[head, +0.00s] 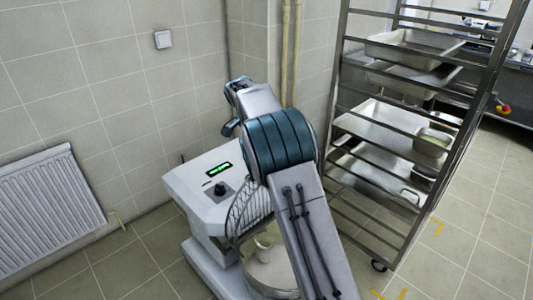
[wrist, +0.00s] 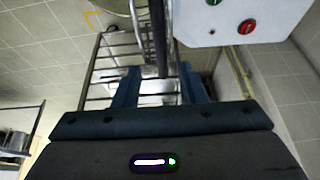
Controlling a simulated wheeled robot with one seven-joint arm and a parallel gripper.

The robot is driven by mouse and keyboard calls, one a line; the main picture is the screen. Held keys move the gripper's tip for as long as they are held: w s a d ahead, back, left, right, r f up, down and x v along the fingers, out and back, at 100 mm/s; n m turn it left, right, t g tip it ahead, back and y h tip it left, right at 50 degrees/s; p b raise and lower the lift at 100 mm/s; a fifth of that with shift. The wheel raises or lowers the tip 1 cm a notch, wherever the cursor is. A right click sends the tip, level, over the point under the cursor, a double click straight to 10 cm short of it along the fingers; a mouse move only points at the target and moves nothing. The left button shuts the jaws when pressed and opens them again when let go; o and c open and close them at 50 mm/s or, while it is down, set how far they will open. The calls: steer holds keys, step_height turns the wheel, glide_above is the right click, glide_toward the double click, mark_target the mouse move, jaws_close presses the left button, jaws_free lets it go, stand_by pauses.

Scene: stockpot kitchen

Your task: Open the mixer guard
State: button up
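The mixer (head: 205,190) is a white machine with a small green-lit display and a dark knob. Its wire guard (head: 248,208) curves above the metal bowl (head: 270,268), partly hidden by my arm. In the wrist view, the mixer's white panel (wrist: 225,30) with a green and a red button is at the top right, and the bowl (wrist: 112,5) shows at the top edge. My gripper (wrist: 160,75) has its two blue fingers apart. A dark upright bar and curved guard wires (wrist: 141,35) show ahead, in line with the gap; contact cannot be told. The head view does not clearly show the fingers.
A metal rack (head: 338,130) with several trays and pans stands right of the mixer. A white radiator (head: 45,210) is on the wall at left. The tiled wall is close behind the mixer. Floor at right (head: 480,235) is free, with yellow marks.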

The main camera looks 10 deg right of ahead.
steer(key=shift+v, duration=2.3)
steer(key=s+d+r+n+y, duration=0.15)
steer(key=s+d, duration=0.25)
steer(key=s, duration=0.6)
steer(key=s+d+r+n+y, duration=0.1)
steer(key=s+d+r+n, duration=0.25)
steer(key=s, duration=0.65)
steer(key=s+d+f+n, duration=0.1)
steer(key=s+f+n, duration=0.1)
steer(key=s, duration=0.8)
steer(key=s+f+n, duration=0.3)
steer(key=s+f, duration=0.2)
steer(key=s, duration=0.5)
steer(key=shift+s+d+f+y, duration=0.25)
steer(key=shift+s+d+y, duration=0.15)
steer(key=shift+y, duration=0.05)
